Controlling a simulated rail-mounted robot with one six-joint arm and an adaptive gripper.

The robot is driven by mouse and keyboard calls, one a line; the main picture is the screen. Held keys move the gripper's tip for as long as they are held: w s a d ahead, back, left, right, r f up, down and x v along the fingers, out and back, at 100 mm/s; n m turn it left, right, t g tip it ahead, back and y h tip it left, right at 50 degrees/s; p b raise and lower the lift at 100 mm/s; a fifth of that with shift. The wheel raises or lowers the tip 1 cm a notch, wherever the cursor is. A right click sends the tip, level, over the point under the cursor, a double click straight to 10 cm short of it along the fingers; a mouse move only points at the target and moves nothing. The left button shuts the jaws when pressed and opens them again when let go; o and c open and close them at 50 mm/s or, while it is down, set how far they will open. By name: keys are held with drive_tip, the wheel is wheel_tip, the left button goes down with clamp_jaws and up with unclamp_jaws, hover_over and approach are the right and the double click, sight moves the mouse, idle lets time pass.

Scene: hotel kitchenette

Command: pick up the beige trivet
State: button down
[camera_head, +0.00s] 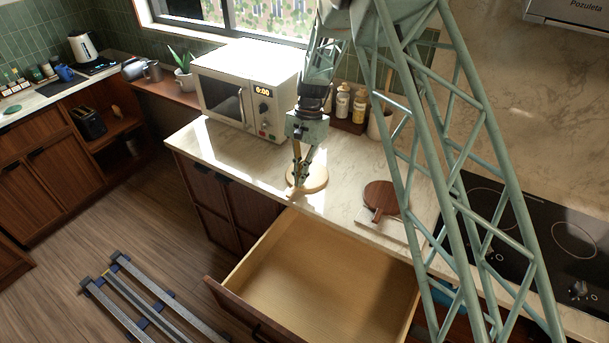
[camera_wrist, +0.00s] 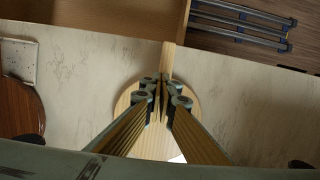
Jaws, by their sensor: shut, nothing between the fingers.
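The beige trivet (camera_head: 316,178) is a pale round wooden disc lying flat near the counter's front edge, above the open drawer. In the wrist view the trivet (camera_wrist: 157,140) sits under my fingers, with its short handle (camera_wrist: 168,60) pointing toward the drawer. My gripper (camera_head: 298,182) points down over the trivet on its handle side. In the wrist view my gripper (camera_wrist: 160,88) has its fingertips together with nothing held between them. The fingers hide part of the disc and the base of the handle. I cannot tell whether the tips touch the wood.
A pulled-out empty drawer (camera_head: 315,270) lies below the counter edge. A dark brown round board (camera_head: 381,196) rests on a pale square board to the right. A microwave (camera_head: 245,90) stands behind left, bottles (camera_head: 343,103) behind. Counter between trivet and brown board is clear.

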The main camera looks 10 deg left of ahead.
drive_tip(key=shift+s+a, duration=0.2)
drive_tip(key=shift+s, duration=0.35)
drive_tip(key=shift+s+a, duration=0.2)
drive_tip(key=shift+s, duration=0.35)
drive_tip(key=shift+w, duration=0.1)
drive_tip(key=shift+w+d, duration=0.3)
drive_tip(key=shift+w, duration=0.45)
drive_tip(key=shift+w+d, duration=0.3)
drive_tip(key=shift+w, duration=0.45)
drive_tip(key=v, duration=1)
drive_tip(key=shift+w+d, duration=0.15)
drive_tip(key=shift+w, duration=0.15)
drive_tip(key=c, duration=3.5)
unclamp_jaws()
